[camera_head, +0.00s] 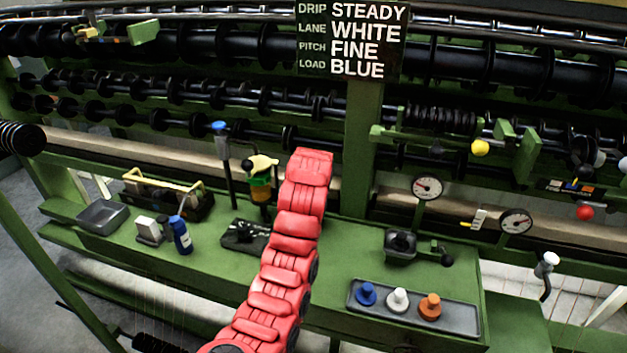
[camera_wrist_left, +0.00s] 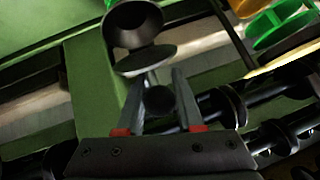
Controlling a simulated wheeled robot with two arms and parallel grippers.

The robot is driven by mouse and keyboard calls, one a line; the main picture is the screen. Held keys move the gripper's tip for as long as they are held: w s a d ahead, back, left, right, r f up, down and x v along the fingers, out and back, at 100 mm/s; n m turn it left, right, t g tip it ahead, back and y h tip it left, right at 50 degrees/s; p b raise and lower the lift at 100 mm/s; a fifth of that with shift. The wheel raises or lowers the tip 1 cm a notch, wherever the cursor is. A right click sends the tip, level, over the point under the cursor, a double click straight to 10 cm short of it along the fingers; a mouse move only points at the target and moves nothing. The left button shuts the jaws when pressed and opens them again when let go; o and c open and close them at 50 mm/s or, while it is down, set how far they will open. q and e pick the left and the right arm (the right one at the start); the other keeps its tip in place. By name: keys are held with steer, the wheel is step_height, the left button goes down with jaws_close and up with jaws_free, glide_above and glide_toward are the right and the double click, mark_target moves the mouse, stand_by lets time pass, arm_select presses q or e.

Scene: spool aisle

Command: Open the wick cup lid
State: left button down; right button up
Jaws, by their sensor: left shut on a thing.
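In the left wrist view a dark round cup (camera_wrist_left: 133,20), which I take to be the wick cup, shows a dark hollow mouth. A flat grey-green disc, its lid (camera_wrist_left: 147,58), stands tilted beside the rim, close to it and not covering the mouth. My left gripper (camera_wrist_left: 156,78) has its two grey fingers on either side of a thin stem and a dark round knob (camera_wrist_left: 160,100) on the lid's side, and is shut on it. In the head view my red arm hides this gripper and the cup. My right gripper is in neither view.
A tray (camera_head: 455,316) with blue, white and orange knobs lies on the green bench. A yellow-topped oiler (camera_head: 261,180) and a blue-topped post (camera_head: 222,150) stand close left of my arm. Rows of dark rollers (camera_head: 250,100) run behind. A sign (camera_head: 352,40) hangs above.

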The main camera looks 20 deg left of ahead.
arm_select(q)
steer(key=c, duration=0.5)
jaws_free()
steer(key=shift+c, duration=0.2)
steer(key=p+v, duration=0.6)
steer(key=v, duration=1.1)
steer(key=shift+p, duration=0.3)
steer(key=shift+r, duration=0.15)
